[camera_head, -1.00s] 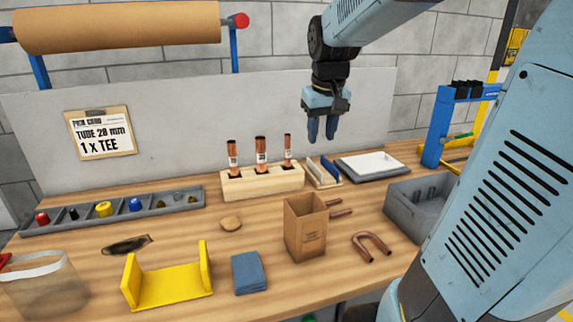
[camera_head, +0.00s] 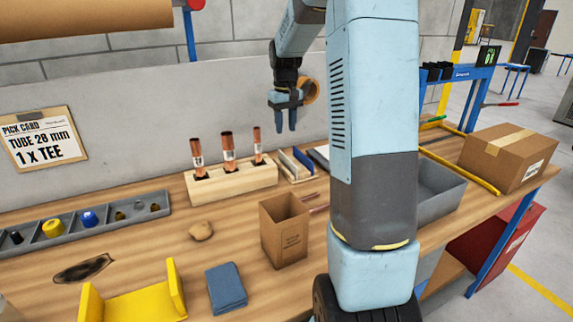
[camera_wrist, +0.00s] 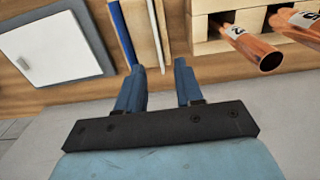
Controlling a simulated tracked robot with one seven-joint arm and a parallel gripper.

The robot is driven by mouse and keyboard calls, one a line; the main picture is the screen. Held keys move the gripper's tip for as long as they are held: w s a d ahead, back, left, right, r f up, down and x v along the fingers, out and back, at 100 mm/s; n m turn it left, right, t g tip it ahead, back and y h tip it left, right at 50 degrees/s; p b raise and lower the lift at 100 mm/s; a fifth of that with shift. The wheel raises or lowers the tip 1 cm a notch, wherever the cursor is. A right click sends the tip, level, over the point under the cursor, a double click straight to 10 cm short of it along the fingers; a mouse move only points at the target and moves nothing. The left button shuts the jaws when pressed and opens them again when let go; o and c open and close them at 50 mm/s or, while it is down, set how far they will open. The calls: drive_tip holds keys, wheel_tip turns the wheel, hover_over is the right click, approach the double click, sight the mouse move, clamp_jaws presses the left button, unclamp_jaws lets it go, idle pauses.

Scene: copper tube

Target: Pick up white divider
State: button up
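The white divider (camera_wrist: 157,28) is a thin pale strip standing in a small wooden rack (camera_wrist: 141,38). A blue divider (camera_wrist: 122,32) stands to its left in the wrist view. In the head view the rack (camera_head: 296,178) is small, with a pale panel left of the blue one (camera_head: 303,159). My gripper (camera_head: 286,128) hangs above and behind the rack, fingers pointing down. In the wrist view my gripper (camera_wrist: 159,67) has its fingers apart with nothing between them.
A wooden block (camera_head: 235,184) with copper tubes stands left of the rack. A grey tray with a white lid (camera_wrist: 55,48) is on its other side. A cardboard box (camera_head: 284,230) stands in front. An orange ring (camera_head: 310,90) shows behind my gripper.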

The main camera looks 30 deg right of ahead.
sight(287, 158)
drive_tip(key=f, duration=1.3)
drive_tip(key=shift+d, duration=0.3)
drive_tip(key=shift+r, duration=0.1)
clamp_jaws()
